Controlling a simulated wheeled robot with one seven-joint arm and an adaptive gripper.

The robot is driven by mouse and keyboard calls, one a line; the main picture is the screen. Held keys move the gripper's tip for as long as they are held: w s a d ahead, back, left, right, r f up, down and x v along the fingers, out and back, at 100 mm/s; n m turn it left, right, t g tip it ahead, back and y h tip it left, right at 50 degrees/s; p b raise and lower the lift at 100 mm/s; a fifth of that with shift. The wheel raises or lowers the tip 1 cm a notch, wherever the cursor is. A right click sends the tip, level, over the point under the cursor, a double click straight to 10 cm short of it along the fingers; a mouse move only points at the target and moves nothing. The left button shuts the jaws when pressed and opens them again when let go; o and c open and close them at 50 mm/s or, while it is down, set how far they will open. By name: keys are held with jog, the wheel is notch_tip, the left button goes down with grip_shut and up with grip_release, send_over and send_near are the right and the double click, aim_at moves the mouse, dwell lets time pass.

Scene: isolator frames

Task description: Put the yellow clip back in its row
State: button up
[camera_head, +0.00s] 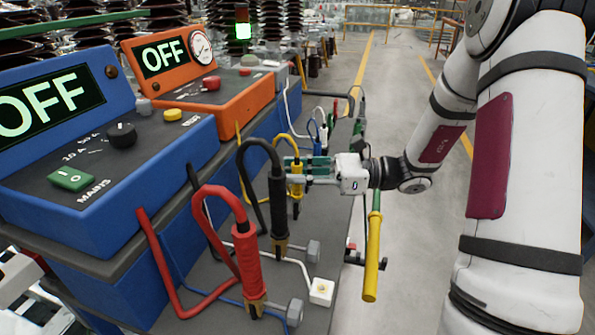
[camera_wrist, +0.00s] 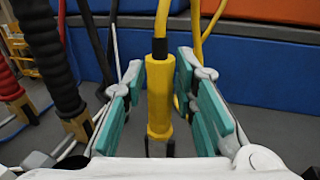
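In the wrist view the yellow clip (camera_wrist: 160,98) stands between my teal fingers, with visible gaps on both sides. My gripper (camera_head: 306,170) comes in level from the right and is open around the clip; it also shows in the wrist view (camera_wrist: 161,90). The clip's lowest end is partly hidden by my gripper in the wrist view, so I cannot tell what it rests on.
The red clip (camera_head: 247,262) stands nearest, in front of the black one. A yellow-green handle (camera_head: 373,250) hangs at the bench's right edge, below my wrist. Blue (camera_head: 92,215) and orange (camera_head: 240,105) units reading OFF stand left. The aisle floor (camera_head: 415,250) is open.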

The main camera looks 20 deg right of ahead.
jog(key=shift+o, duration=0.5)
jog(key=v, duration=1.2)
jog(key=s+a+r+n+g+h, duration=0.3)
jog(key=s+a+n+g, duration=0.15)
jog(key=s+a, duration=0.2)
jog(key=s+a+r+n+g+h, duration=0.2)
jog(key=s+a+n+g+h, duration=0.15)
jog(key=s+a+n, duration=0.35)
jog(key=s+d+n+t+h, duration=0.2)
jog(key=s+d+n+h, duration=0.1)
jog(key=s+n+h, duration=0.95)
notch_tip(320, 180, up, 18)
jog(key=s+m+t+y+p, duration=0.1)
jog(key=t+y+p, duration=0.1)
jog(key=p, duration=1.5)
jog(key=shift+s+a+m+t, duration=0.2)
jog(key=shift+s+m+t, duration=0.1)
jog(key=shift+t, duration=0.4)
